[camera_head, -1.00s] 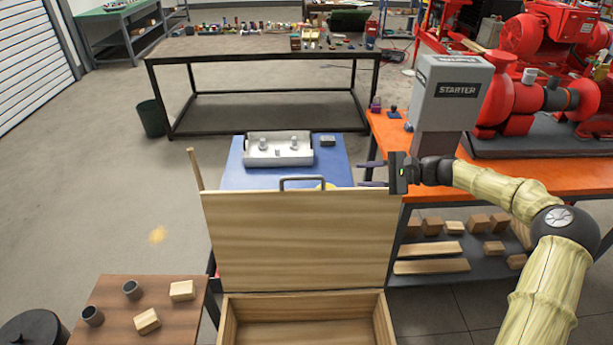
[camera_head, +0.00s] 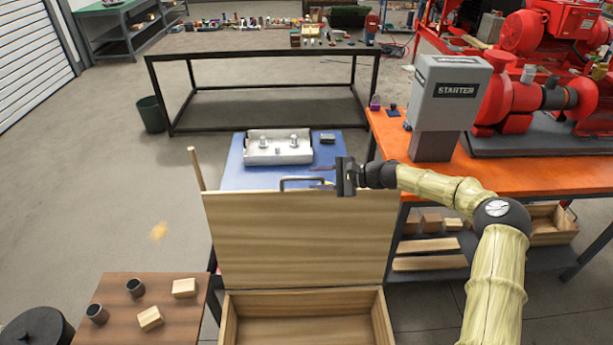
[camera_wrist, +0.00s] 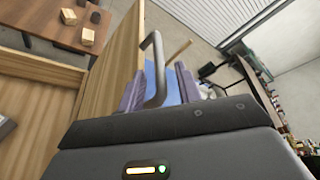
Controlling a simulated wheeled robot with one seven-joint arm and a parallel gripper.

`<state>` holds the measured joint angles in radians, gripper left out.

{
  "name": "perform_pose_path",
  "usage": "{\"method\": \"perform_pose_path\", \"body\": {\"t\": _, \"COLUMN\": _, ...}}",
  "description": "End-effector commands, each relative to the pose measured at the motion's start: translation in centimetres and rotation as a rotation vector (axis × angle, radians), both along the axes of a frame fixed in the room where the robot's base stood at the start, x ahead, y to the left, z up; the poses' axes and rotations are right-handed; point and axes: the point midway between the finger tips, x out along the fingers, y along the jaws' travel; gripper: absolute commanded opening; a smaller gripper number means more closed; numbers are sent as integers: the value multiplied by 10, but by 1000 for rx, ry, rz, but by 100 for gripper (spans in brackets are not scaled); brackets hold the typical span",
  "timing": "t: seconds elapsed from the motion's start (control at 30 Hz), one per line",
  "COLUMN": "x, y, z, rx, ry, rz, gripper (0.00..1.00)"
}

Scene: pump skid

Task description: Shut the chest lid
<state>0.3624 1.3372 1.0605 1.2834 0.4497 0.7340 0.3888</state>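The wooden chest (camera_head: 228,318) stands at the bottom centre of the head view, its inside in sight. Its lid (camera_head: 300,240) stands upright, open, with a grey bar handle (camera_head: 302,181) on the top edge. My gripper (camera_head: 322,177) is at the right end of the handle, its fingers pointing left. In the wrist view the handle (camera_wrist: 154,65) lies between the two parted purple fingers of my gripper (camera_wrist: 157,88). The fingers look open, with gaps beside the bar. The lid's edge (camera_wrist: 125,50) shows to the left of the handle.
Behind the lid is a blue surface (camera_head: 237,172) with a white tray (camera_head: 277,148). An orange bench (camera_head: 480,178) with a grey starter box (camera_head: 447,95) stands right. A brown side table (camera_head: 130,320) with cups and blocks is at the lower left.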

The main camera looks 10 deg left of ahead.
Motion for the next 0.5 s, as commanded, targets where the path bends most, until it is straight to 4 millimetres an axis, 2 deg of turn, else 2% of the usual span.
{"method": "perform_pose_path", "body": {"t": 0.03, "x": -1, "y": 10, "z": -1, "rx": 1, "ry": 2, "rz": 3, "gripper": 34}}
{"method": "perform_pose_path", "body": {"t": 0.2, "x": 1, "y": 30, "z": -7, "rx": 0, "ry": 0, "rz": 0, "gripper": 34}}
{"method": "perform_pose_path", "body": {"t": 0.5, "x": 2, "y": 36, "z": -11, "rx": 0, "ry": 0, "rz": -4, "gripper": 34}}
